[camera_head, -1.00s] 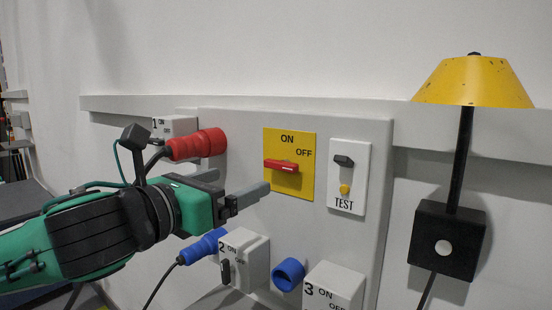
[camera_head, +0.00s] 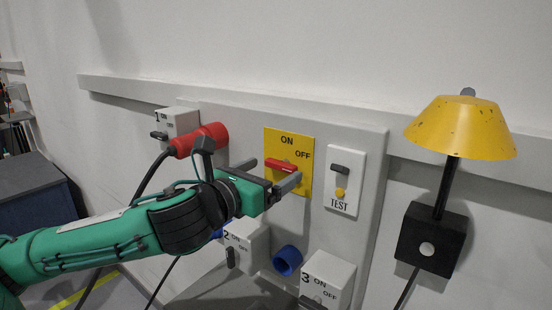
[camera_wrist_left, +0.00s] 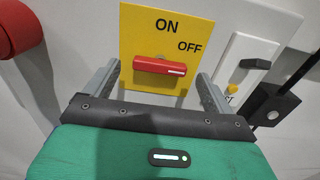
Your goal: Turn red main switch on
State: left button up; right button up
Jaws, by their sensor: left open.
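The red main switch (camera_head: 282,165) is a bar handle on a yellow plate (camera_head: 303,185) marked ON at the top and OFF at the upper right. In the left wrist view the red handle (camera_wrist_left: 159,66) lies nearly level, its white mark at the right end toward the OFF side. My left gripper (camera_head: 268,172) is open in front of the plate. In the left wrist view its two fingers (camera_wrist_left: 155,82) stand left and right of the handle with gaps on both sides. I cannot tell how deep the fingertips reach. My right gripper is not in view.
A white TEST panel (camera_head: 348,201) with a black knob and yellow button is right of the plate. A red plug (camera_head: 208,140) is at left. A blue socket (camera_head: 287,260) and switch box 3 (camera_head: 328,275) sit below. A yellow lamp (camera_head: 462,128) stands at right.

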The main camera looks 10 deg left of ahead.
aim_at(281, 166)
pick_arm(q)
jog(key=shift+x, duration=1.3)
jog(key=c, duration=1)
